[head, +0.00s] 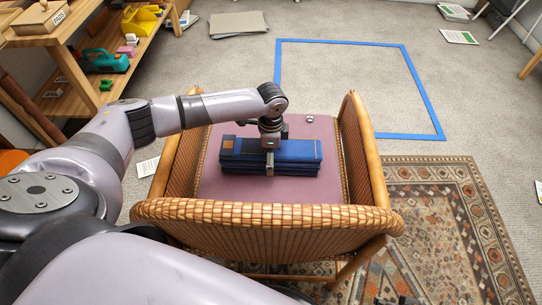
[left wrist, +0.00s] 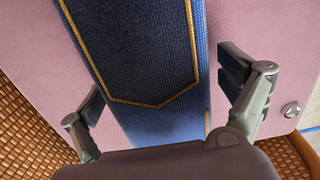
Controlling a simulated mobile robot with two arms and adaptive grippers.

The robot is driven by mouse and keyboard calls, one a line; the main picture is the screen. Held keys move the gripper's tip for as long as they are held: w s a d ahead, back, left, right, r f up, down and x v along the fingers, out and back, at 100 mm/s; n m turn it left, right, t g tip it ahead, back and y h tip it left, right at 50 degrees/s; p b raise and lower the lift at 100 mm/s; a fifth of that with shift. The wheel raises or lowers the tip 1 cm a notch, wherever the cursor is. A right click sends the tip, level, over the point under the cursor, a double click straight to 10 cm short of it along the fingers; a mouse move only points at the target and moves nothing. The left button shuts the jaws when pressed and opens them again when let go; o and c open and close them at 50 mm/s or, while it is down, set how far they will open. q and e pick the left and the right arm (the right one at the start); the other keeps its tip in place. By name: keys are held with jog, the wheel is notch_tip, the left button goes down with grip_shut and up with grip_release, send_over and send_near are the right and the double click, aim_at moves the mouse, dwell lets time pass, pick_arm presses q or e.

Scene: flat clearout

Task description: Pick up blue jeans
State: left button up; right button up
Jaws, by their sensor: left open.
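The blue jeans (head: 302,152) lie folded in a thick stack on the mauve seat of a wicker armchair, with a brown patch at the left end. In the left wrist view the jeans (left wrist: 140,50) run between the two fingers as a dark blue band with gold stitching. My left gripper (head: 269,160) points down over the middle of the stack, one finger showing at its near side. In the left wrist view my left gripper (left wrist: 168,95) is open, with a finger on each side of the jeans. Contact cannot be told. My right gripper is not clearly seen.
The wicker armchair (head: 265,213) has a raised near back and arms on both sides. A small round metal thing (head: 310,119) lies on the seat. Beyond, blue tape (head: 425,95) outlines a clear floor area. A wooden shelf (head: 85,95) stands left, a patterned rug (head: 450,215) right.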

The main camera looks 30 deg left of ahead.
pick_arm(q)
jog(key=c, duration=1.8)
